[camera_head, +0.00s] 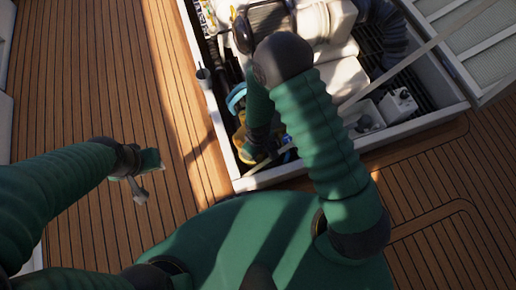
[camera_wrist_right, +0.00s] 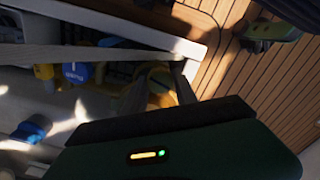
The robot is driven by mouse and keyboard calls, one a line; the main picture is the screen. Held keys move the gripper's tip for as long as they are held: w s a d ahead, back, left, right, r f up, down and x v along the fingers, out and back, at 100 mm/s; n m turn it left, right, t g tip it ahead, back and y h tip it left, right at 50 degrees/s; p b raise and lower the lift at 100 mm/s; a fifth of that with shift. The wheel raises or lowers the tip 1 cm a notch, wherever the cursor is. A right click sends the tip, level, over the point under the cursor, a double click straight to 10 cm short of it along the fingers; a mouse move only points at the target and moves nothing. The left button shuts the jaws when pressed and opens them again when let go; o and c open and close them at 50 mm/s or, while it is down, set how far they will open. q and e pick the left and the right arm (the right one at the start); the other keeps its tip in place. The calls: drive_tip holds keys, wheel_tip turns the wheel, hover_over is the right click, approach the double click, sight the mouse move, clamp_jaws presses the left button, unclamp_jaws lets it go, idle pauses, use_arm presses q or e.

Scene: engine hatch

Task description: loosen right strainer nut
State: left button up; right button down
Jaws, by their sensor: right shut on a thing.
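My right gripper (camera_head: 262,160) reaches down into the near corner of the open hatch, beside a yellow part (camera_head: 239,138). In the right wrist view its two grey fingers (camera_wrist_right: 158,88) stand on either side of a round yellow part (camera_wrist_right: 160,74), which I take to be the right strainer nut. The gripper is shut on it; the exact contact is in shadow. My left gripper (camera_head: 147,180) hangs over the wooden deck, its fingers apart and empty.
The hatch frame (camera_head: 305,168) borders the engine bay. A white engine (camera_head: 325,20) fills its far part, and a white box (camera_head: 398,105) stands at right. A blue-handled part (camera_wrist_right: 75,73) lies near the yellow one. Clear deck (camera_head: 95,100) lies left.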

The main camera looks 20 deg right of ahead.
drive_tip(key=shift+n+p, duration=1)
drive_tip(key=shift+n, duration=0.5)
drive_tip(key=c, duration=1)
unclamp_jaws()
drive_tip(key=shift+o, duration=0.2)
drive_tip(key=shift+r, duration=0.1)
wheel_tip(320, 180, up, 16)
drive_tip(key=p, duration=0.7)
drive_tip(key=shift+r, duration=0.25)
